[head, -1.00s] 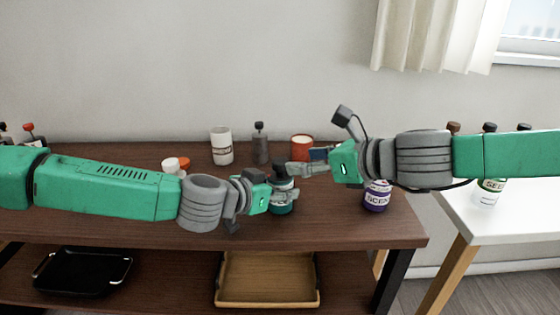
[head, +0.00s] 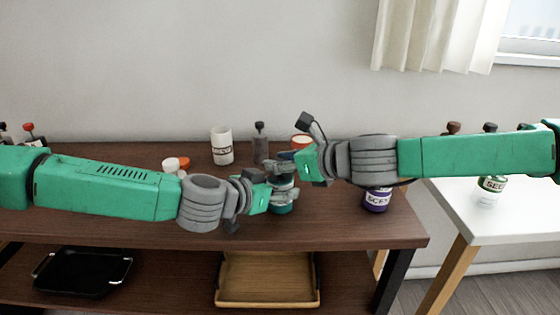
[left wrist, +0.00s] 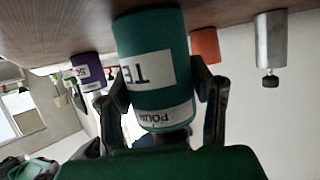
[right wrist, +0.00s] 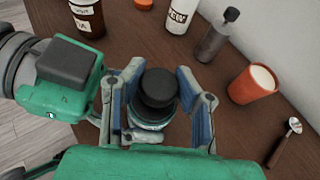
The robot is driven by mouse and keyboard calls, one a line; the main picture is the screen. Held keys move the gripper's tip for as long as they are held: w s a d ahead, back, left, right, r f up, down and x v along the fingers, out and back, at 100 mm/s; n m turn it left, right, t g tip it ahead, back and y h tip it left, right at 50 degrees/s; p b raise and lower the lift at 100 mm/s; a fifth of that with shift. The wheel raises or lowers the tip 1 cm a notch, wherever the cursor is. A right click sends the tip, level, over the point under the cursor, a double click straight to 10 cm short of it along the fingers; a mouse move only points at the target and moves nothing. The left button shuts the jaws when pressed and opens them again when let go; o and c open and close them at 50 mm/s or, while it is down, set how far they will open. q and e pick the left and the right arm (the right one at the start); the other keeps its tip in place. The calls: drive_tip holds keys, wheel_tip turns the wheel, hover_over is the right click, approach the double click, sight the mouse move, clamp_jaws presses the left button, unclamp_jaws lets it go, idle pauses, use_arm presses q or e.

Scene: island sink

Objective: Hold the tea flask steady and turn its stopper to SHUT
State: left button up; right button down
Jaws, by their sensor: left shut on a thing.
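The teal tea flask (head: 282,209) stands upright on the dark wooden table. In the left wrist view, the flask (left wrist: 150,40) has a white label and a band reading POUR near its top. My left gripper (head: 281,193) is shut on the flask, one finger on each side. The dark round stopper (right wrist: 158,88) shows from above in the right wrist view. My right gripper (right wrist: 158,72) is open over the flask, with a finger on either side of the stopper and apparent gaps. In the head view, the right gripper (head: 287,166) hides most of the stopper. I cannot read the stopper's setting.
Behind the flask stand a white container (head: 222,146), a grey bottle (head: 260,142) and an orange cup (head: 302,140). A purple jar (head: 376,200) stands to the right, below my right arm. The table front is clear.

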drive_tip(key=shift+n+g, duration=0.3)
drive_tip(key=shift+n, duration=0.1)
drive_tip(key=shift+n+g+y, duration=0.8)
drive_tip(key=shift+n+g, duration=0.1)
drive_tip(key=shift+g, duration=0.1)
drive_tip(key=n+g, duration=0.2)
drive_tip(key=n+g+y, duration=0.1)
drive_tip(key=n+g, duration=0.1)
drive_tip(key=shift+w+g+y, duration=0.15)
drive_tip(key=shift+g+y, duration=0.15)
drive_tip(key=shift+g, duration=0.1)
drive_tip(key=n+g, duration=0.4)
drive_tip(key=shift+f, duration=0.1)
drive_tip(key=shift+n+g+h, duration=0.6)
drive_tip(key=shift+n+g, duration=0.7)
drive_tip(key=shift+g, duration=0.2)
drive_tip(key=shift+d, duration=0.1)
drive_tip(key=c, duration=1.1)
unclamp_jaws()
drive_tip(key=shift+c, duration=0.2)
